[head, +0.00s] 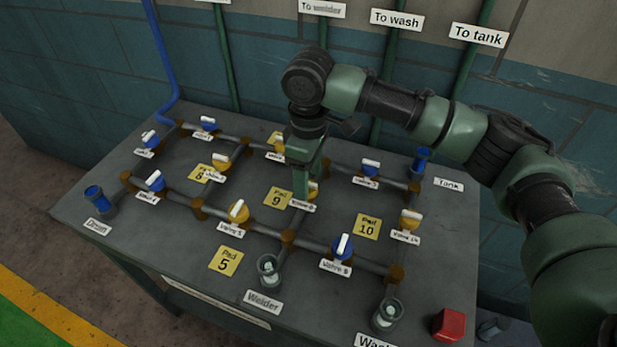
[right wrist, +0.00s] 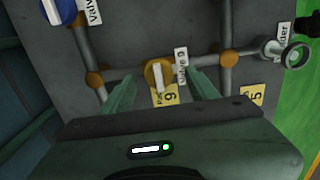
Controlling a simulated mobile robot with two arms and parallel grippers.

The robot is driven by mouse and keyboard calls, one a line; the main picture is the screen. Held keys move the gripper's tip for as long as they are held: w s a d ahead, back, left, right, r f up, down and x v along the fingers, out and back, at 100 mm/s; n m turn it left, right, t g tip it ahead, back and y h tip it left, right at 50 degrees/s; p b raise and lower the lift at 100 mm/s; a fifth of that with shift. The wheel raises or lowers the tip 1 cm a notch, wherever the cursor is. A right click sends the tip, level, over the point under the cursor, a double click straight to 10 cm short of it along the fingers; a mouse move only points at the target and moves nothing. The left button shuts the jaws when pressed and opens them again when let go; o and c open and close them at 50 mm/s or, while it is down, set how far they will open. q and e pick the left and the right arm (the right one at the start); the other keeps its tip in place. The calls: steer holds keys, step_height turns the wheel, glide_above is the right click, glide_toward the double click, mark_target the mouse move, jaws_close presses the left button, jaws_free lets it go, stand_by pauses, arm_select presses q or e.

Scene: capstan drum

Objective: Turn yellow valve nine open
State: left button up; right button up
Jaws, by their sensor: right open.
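Yellow valve nine (right wrist: 158,73) has a yellow round body and a white bar handle. In the right wrist view its handle lies across the pipe it sits on, and its "Valve 9" label (right wrist: 181,68) is beside it. In the head view valve nine (head: 313,188) is partly hidden behind my right gripper (head: 301,193), which points down at it. In the right wrist view the open fingers of my right gripper (right wrist: 163,76) stand one on each side of the valve, apart from the handle. I cannot tell how far above it they are. My left gripper is not in view.
Pipes with brown joints and several other valves cover the grey table (head: 150,255). Yellow valve five (head: 238,211) and blue valve eight (head: 342,246) are nearby. The yellow Pad 9 plate (head: 277,198) lies left of my gripper. A red block (head: 449,325) sits at the front right.

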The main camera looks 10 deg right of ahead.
steer(key=shift+w+f, duration=0.1)
steer(key=shift+f, duration=0.9)
jaws_close()
steer(key=shift+r+n+p, duration=0.2)
steer(key=shift+n+p, duration=0.2)
steer(key=shift+p, duration=0.45)
steer(key=n+p, duration=0.4)
steer(key=p, duration=0.2)
steer(key=shift+r+n, duration=0.1)
steer(key=shift+n, duration=0.3)
steer(key=shift+n+p, duration=0.9)
steer(key=n+p, duration=0.2)
steer(key=shift+n, duration=0.4)
steer(key=n+p, duration=0.1)
steer(key=n, duration=0.1)
steer(key=shift+n, duration=0.3)
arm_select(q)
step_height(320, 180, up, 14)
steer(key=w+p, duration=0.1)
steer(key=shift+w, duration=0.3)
arm_select(e)
steer(key=n, duration=0.5)
steer(key=shift+f, duration=0.2)
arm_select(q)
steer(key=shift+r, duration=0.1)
